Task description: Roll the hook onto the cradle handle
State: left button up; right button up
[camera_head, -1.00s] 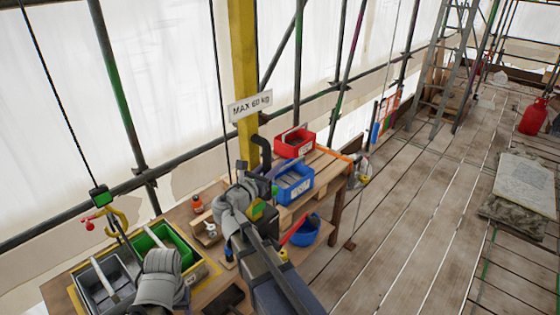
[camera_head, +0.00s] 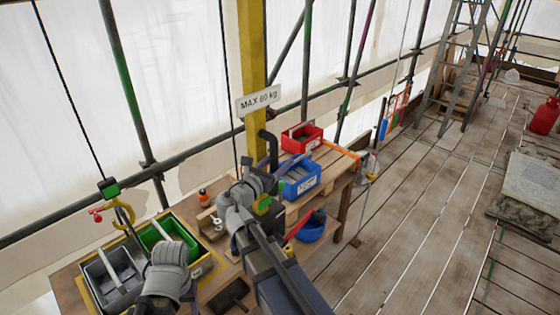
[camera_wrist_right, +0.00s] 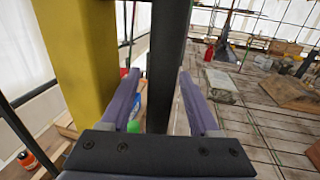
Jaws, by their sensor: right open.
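A yellow hook (camera_head: 124,213) with a red part hangs on a dark line below a green-faced box (camera_head: 109,189) at the left. Below it, a yellow-edged cradle (camera_head: 206,270) on the bench holds a grey bin (camera_head: 100,290) and a green bin (camera_head: 180,232). A pale bar, perhaps a handle, crosses each bin. My right gripper (camera_head: 270,158) is at the dark bent pipe (camera_head: 268,141) by the yellow post. In the right wrist view, its purple fingers (camera_wrist_right: 159,85) are open on either side of a dark upright. Contact is unclear. My left gripper is hidden; only its arm shows.
The yellow post (camera_head: 250,60) carries a "MAX 60 kg" sign (camera_head: 258,101). A red bin (camera_head: 300,140) and blue bin (camera_head: 303,184) stand right of the pipe. An orange bottle (camera_head: 203,198) stands on the bench.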

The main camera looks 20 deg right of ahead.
aim_at(272, 168)
jog(key=v, duration=0.7)
dwell(0.3)
jog(key=s+a+f+m+g+y+b, duration=0.2)
jog(key=s+f+m+b, duration=0.15)
jog(key=f, duration=0.45)
jog(key=s+a+f+m+g+y+b, duration=0.15)
jog(key=f+m+b, duration=0.25)
jog(key=f, duration=0.5)
jog(key=s+a+f+m+g+y+b, duration=0.1)
jog(key=s+f+m+g+y+b, duration=0.2)
jog(key=f, duration=0.5)
pick_arm(q)
notch_tip(272, 168, down, 19)
jog(key=b, duration=0.8)
jog(key=shift+b, duration=0.35)
pick_arm(e)
jog(key=s+a+f+m+g+y, duration=0.2)
jog(key=s+a+f+m, duration=0.3)
jog(key=f, duration=0.3)
jog(key=s+a+f+m+g+y, duration=0.1)
jog(key=s+a+f+m+y, duration=0.4)
jog(key=a+f, duration=0.3)
jog(key=shift+s+a+g, duration=0.25)
jog(key=shift+a+g, duration=0.1)
pick_arm(q)
jog(key=shift+f, duration=0.1)
pick_arm(e)
jog(key=shift+m, duration=0.25)
